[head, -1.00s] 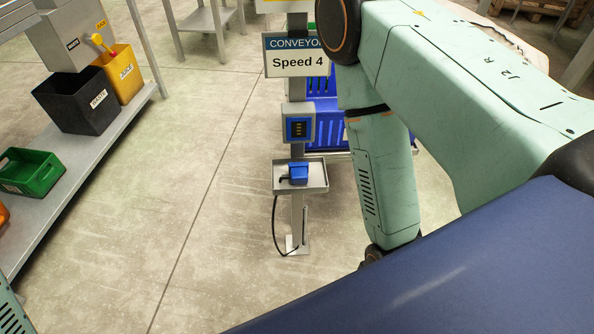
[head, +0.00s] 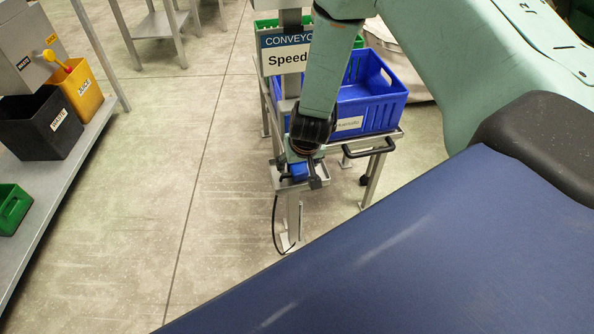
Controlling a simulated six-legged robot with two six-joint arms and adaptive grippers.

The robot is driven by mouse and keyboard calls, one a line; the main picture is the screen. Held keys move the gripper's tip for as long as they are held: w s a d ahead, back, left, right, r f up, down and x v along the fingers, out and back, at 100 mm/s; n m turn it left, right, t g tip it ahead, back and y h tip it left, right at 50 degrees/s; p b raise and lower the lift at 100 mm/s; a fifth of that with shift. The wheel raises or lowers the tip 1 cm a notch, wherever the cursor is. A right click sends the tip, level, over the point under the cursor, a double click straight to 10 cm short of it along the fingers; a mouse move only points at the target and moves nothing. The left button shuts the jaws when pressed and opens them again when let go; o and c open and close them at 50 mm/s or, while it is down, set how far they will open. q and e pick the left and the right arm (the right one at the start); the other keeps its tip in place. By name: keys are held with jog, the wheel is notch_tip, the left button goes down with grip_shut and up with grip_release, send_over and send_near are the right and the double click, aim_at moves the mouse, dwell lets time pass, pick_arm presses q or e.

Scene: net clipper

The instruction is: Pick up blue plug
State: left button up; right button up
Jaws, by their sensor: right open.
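The blue plug (head: 299,171) sits on a small grey tray (head: 318,183) on the conveyor post. Its black cable (head: 274,225) hangs down to the floor. My right gripper (head: 301,180) is over the tray, pointing down, with its fingers around or just above the plug. The fingers are open; I cannot tell whether they touch the plug. My left gripper is not in view.
A blue crate (head: 372,101) on a grey cart stands right behind the post. A conveyor sign (head: 282,52) is above the tray. At left, a bench (head: 42,195) holds black, yellow and green bins. Floor between is clear.

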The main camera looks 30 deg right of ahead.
aim_at(300, 170)
jog(key=x, duration=0.1)
jog(key=b+x, duration=0.2)
jog(key=x, duration=0.1)
jog(key=shift+s+d+f, duration=0.15)
jog(key=shift+s+d, duration=0.1)
jog(key=shift+s, duration=0.15)
jog(key=shift+w+f, duration=0.15)
jog(key=shift+c, duration=1.4)
jog(key=c, duration=0.9)
jog(key=shift+c, duration=0.4)
